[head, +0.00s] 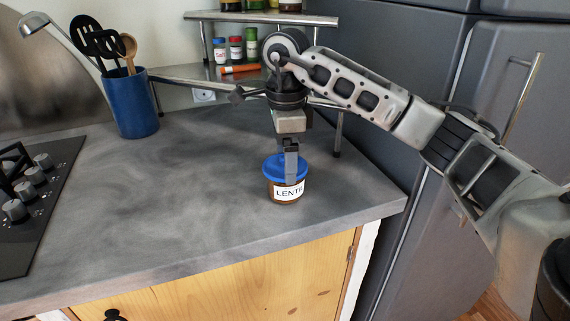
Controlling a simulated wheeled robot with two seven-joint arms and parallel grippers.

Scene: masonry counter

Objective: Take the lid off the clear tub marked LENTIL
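The clear tub (284,198) marked LENTIL stands upright on the grey counter, with brown contents. Its blue lid (271,169) sits on top. My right gripper (291,170) comes down from above at the lid, and its near finger covers part of the lid and the tub's upper front. The far finger is hidden, so I cannot tell whether it is closed on the lid or only around it. My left gripper is out of view.
A blue utensil crock (136,112) stands at the back left, near the stove (30,205). A shelf rack (262,72) with spice jars is behind my arm. A dark fridge (440,60) is on the right. The counter left of the tub is clear.

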